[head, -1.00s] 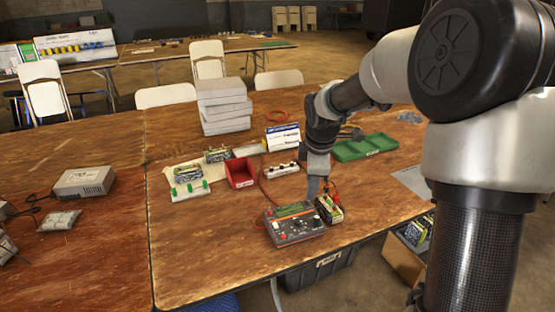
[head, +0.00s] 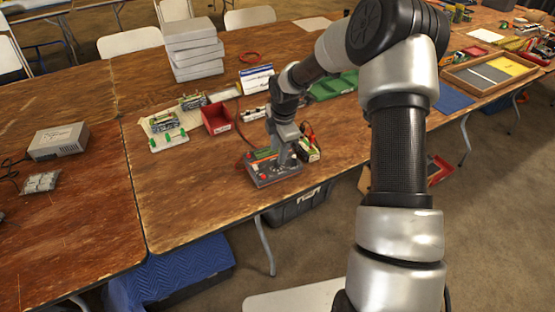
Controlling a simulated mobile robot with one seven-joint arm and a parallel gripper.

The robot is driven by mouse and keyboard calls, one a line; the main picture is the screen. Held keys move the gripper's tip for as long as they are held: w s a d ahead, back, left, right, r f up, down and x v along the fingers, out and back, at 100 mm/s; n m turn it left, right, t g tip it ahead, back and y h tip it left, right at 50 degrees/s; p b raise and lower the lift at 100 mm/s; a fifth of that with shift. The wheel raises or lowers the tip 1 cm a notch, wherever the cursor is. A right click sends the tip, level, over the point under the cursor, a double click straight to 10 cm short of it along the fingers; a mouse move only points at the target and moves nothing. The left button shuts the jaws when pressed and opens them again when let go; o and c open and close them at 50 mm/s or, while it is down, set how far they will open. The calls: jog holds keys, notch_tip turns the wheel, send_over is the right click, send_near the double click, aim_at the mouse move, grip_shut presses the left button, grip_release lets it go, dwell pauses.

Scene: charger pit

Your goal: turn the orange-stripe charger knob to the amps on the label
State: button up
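The charger (head: 262,178) is a dark grey box with a green panel and reddish-orange marks, near the front edge of the wooden table. My gripper (head: 287,163) points down over the right part of the charger's top face, at or just above it. The gripper and wrist hide the knob there, and I cannot tell whether the fingers touch it. The finger opening is too small to make out. A battery (head: 309,153) with red leads stands just right of the charger. No amps label is readable from here.
A red bin (head: 216,118), a white-and-blue card (head: 256,79) and a green tray (head: 333,86) lie behind the charger. Stacked grey boxes (head: 194,50) stand farther back. A dark crate (head: 295,205) sits beneath the table edge.

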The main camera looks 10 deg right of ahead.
jog(key=shift+w+a+f, duration=0.1)
jog(key=shift+w+f, duration=0.1)
jog(key=shift+f, duration=0.9)
jog(key=shift+w+f, duration=0.2)
jog(key=shift+f, duration=0.9)
grip_shut()
